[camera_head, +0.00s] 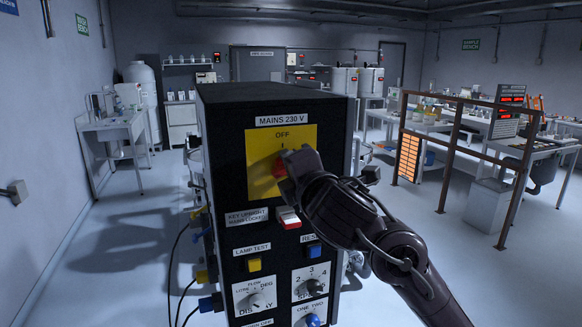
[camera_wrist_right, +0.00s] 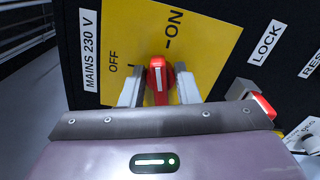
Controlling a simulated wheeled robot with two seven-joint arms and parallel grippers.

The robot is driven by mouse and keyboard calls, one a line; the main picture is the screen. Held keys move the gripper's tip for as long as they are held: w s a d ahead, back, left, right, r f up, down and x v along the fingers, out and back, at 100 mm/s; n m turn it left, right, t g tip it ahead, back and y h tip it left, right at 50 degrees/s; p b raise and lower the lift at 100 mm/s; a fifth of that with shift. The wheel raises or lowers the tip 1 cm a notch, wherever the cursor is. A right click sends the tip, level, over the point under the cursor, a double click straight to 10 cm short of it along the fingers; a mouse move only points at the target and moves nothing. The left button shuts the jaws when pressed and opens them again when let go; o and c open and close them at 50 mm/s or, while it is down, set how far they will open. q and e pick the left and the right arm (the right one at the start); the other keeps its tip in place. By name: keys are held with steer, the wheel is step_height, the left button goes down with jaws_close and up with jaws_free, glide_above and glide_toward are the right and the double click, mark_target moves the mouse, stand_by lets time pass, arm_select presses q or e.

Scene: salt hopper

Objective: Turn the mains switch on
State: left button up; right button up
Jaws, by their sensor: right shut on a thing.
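The mains switch is a red knob (camera_head: 279,171) on a yellow plate (camera_head: 256,145) near the top of a black panel labelled MAINS 230 V. My right gripper (camera_head: 288,165) is at the plate and hides its right part in the head view. In the right wrist view, the red knob (camera_wrist_right: 157,84) sits between the two grey fingers (camera_wrist_right: 160,90), which are shut on it. My left gripper is not in view.
Below the plate are a red-and-white part (camera_head: 288,217), a yellow lamp test button (camera_head: 254,264), a blue button (camera_head: 314,251) and dials (camera_head: 256,300). Cables hang at the panel's left. A brown rail frame (camera_head: 448,165) stands at right. The left floor is clear.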

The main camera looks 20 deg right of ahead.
steer(key=shift+f+m, duration=0.2)
steer(key=shift+m, duration=1.6)
steer(key=o, duration=0.6)
steer(key=s, duration=0.8)
steer(key=shift+d, duration=0.15)
steer(key=shift+w, duration=0.1)
